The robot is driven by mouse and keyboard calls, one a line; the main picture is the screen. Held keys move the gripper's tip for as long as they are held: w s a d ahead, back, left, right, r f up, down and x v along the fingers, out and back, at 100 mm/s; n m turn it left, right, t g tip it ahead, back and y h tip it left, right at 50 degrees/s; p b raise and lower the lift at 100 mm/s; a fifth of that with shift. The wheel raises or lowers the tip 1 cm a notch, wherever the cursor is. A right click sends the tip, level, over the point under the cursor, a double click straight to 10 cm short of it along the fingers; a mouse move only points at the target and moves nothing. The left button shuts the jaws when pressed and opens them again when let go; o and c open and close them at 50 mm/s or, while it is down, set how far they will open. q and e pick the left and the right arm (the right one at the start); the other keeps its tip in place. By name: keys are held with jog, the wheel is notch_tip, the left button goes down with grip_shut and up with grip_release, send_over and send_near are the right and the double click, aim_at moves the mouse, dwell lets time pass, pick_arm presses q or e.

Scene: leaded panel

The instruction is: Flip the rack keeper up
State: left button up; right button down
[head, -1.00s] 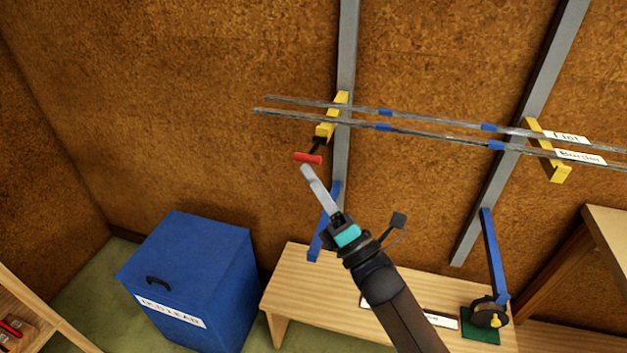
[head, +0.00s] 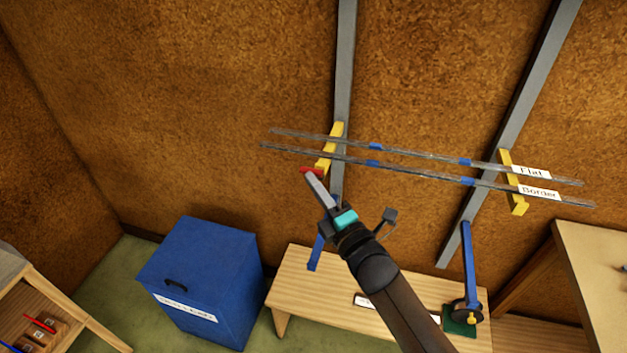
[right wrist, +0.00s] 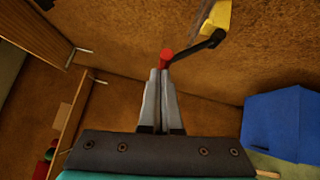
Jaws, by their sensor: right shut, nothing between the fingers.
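The rack keeper is a black lever with a red grip (head: 307,170) at the end of the left yellow rack arm (head: 325,160). In the right wrist view its red end (right wrist: 166,57) sits just past my fingertips, and its black bar (right wrist: 195,46) runs up to the yellow arm (right wrist: 219,14). My right gripper (head: 311,178) is shut and empty, with its tips at or very near the red grip; it also shows in the right wrist view (right wrist: 159,74). I cannot tell whether they touch. In the head view my gripper hides part of the lever. My left gripper is out of view.
Two long lead strips (head: 420,155) with blue bands lie across the yellow arms, labelled Flat and Border. A blue lidded bin (head: 200,270) stands at lower left. A wooden bench (head: 320,290) is below the rack, and blue arms (head: 468,265) project from the grey posts.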

jog(key=shift+w+d+r+p, duration=0.15)
jog(key=shift+w+r+p, duration=0.4)
jog(key=shift+r, duration=0.35)
jog(key=shift+w+d+r+b, duration=0.1)
jog(key=shift+w+d+r, duration=0.15)
jog(key=shift+w+r, duration=0.35)
jog(key=shift+w+d+r+b, duration=0.1)
jog(key=shift+w+d+r, duration=0.15)
jog(key=shift+w, duration=0.65)
jog(key=shift+w+d+r+b, duration=0.1)
jog(key=shift+w+d+r, duration=0.15)
jog(key=shift+w+r, duration=0.35)
jog(key=shift+w+f, duration=0.15)
